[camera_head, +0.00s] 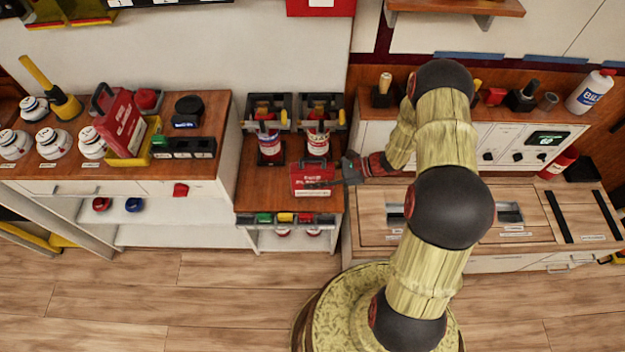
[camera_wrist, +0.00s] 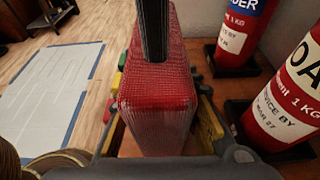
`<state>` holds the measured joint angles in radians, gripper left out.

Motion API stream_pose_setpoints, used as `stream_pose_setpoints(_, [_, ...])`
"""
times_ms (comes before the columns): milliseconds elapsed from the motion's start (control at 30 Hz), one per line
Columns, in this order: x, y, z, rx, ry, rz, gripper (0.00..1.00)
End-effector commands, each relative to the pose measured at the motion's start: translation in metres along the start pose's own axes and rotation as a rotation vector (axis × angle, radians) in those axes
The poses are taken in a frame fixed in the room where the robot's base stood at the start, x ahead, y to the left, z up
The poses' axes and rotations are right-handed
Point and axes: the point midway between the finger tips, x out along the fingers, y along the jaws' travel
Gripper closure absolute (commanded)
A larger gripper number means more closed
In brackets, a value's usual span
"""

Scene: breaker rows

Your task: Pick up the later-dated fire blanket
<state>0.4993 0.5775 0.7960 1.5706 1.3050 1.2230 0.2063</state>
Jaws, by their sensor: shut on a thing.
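A red fire blanket pack (camera_head: 312,180) with white lettering is at the front of the middle wooden counter. My gripper (camera_head: 340,172) reaches it from the right and is shut on it. The held pack fills the middle of the wrist view (camera_wrist: 158,95), with a dark bar over its upper face. I cannot tell whether its underside touches the counter. A second red fire blanket pack (camera_head: 120,122) with a black handle stands tilted in a yellow holder (camera_head: 135,155) on the left counter. No date is readable on either pack.
Two extinguishers (camera_head: 270,145) (camera_head: 317,143) stand behind the held pack; they are close on the right in the wrist view (camera_wrist: 290,100). A strip of coloured breakers (camera_head: 286,218) lies along the counter's front edge. White detectors (camera_head: 53,143) sit on the left counter. Floor in front is clear.

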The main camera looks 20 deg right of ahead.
Motion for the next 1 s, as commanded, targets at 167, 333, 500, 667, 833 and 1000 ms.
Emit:
stream_pose_setpoints(167, [0.0, 0.0, 0.0, 0.0, 0.0, 0.0, 1.0])
stream_pose_setpoints(333, [0.0, 0.0, 0.0, 0.0, 0.0, 0.0, 1.0])
stream_pose_setpoints(500, [0.0, -0.001, 0.001, -0.001, -0.001, -0.001, 1.0])
stream_pose_setpoints(667, [-0.001, -0.001, 0.001, -0.001, -0.001, -0.001, 1.0])
stream_pose_setpoints(833, [-0.004, -0.001, 0.009, -0.002, -0.001, -0.001, 1.0])
stream_pose_setpoints(1000, [-0.013, -0.001, 0.031, -0.002, -0.001, -0.001, 1.0])
